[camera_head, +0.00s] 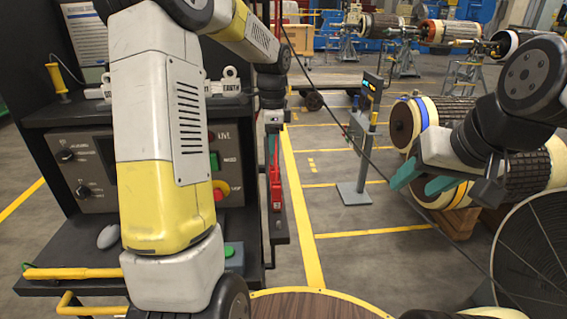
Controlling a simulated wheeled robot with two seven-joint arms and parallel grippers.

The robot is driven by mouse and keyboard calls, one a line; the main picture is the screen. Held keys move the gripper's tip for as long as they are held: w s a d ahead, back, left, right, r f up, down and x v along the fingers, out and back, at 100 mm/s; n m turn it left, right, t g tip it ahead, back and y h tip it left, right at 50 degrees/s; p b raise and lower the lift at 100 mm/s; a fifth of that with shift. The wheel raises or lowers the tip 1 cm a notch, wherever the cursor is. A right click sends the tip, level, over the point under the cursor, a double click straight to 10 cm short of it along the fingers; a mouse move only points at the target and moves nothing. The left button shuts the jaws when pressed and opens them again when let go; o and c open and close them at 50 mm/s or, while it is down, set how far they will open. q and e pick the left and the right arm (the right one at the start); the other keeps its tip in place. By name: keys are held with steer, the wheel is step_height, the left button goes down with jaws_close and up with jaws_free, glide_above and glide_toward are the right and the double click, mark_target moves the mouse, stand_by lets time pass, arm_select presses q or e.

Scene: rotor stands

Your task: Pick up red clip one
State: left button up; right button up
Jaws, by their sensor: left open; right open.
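A red clip (276,186) hangs upright on the right side of the dark workstation. My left gripper (272,150) points down directly above the clip, its teal fingers at the clip's upper end. It is open; the view is too small to tell whether the fingers stand around the clip or in front of it. My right gripper (425,180) is at the right, with its teal fingers apart and nothing between them. It is far from the clip. My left arm covers much of the workstation, so any other clip there is hidden.
A grey post stand (354,190) stands on the open floor. Large rotors (420,125) lie at the right. A round wooden top (315,306) is at the bottom.

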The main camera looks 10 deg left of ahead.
arm_select(q)
step_height(320, 180, down, 5)
steer(key=shift+a+r, duration=0.1)
steer(key=shift+r, duration=0.1)
steer(key=shift+c, duration=0.2)
jaws_close()
